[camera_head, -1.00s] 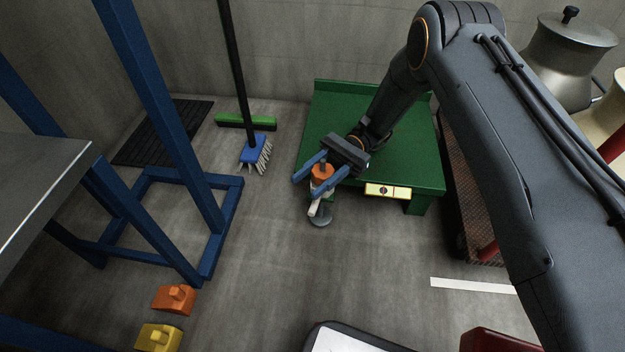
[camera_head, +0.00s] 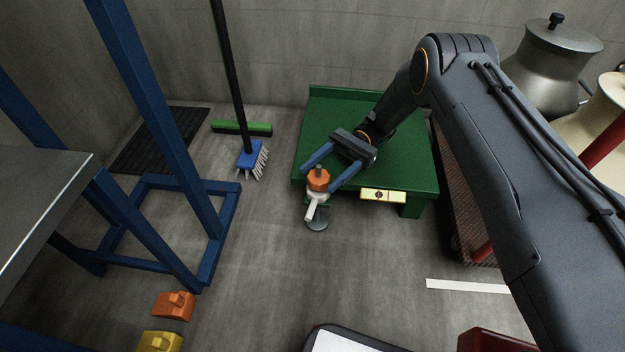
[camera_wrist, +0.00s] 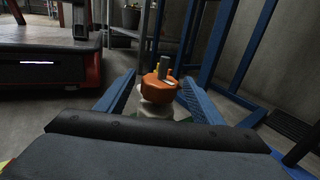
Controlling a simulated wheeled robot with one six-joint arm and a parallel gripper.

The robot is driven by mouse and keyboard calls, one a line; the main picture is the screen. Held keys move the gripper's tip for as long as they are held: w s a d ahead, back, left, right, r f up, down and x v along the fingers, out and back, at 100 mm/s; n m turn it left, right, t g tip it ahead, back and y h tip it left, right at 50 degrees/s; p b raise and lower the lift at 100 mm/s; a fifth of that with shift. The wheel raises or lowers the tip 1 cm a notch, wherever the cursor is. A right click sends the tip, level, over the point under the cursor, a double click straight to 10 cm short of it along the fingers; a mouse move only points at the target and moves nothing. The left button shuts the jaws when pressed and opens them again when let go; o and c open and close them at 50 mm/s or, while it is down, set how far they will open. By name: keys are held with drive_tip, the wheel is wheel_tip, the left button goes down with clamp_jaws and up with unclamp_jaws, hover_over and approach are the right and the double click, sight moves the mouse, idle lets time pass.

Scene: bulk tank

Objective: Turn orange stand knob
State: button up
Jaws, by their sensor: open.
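The orange knob (camera_head: 318,180) has a grey stem on top and sits on a white fitting (camera_head: 313,202) at the front edge of the green stand (camera_head: 345,115). My gripper (camera_head: 319,179) is open, with its two blue fingers on either side of the knob. In the wrist view the knob (camera_wrist: 159,88) stands between and slightly beyond the spread fingers (camera_wrist: 160,85), with visible gaps on both sides. A small yellow part shows beside the knob's stem. The lower part of the white fitting is partly hidden in the wrist view by my gripper body.
A yellow label (camera_head: 383,195) is on the stand's front. Orange (camera_head: 174,306) and yellow (camera_head: 158,341) blocks lie at lower left. The floor before the stand is mostly clear.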

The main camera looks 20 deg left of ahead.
drive_tip(key=shift+w+d+f+b, duration=0.2)
drive_tip(key=shift+w+b, duration=0.45)
drive_tip(key=shift+b, duration=0.3)
drive_tip(key=shift+w+d+r+b, duration=0.2)
drive_tip(key=shift+w+b, duration=0.25)
drive_tip(key=shift+b, duration=0.05)
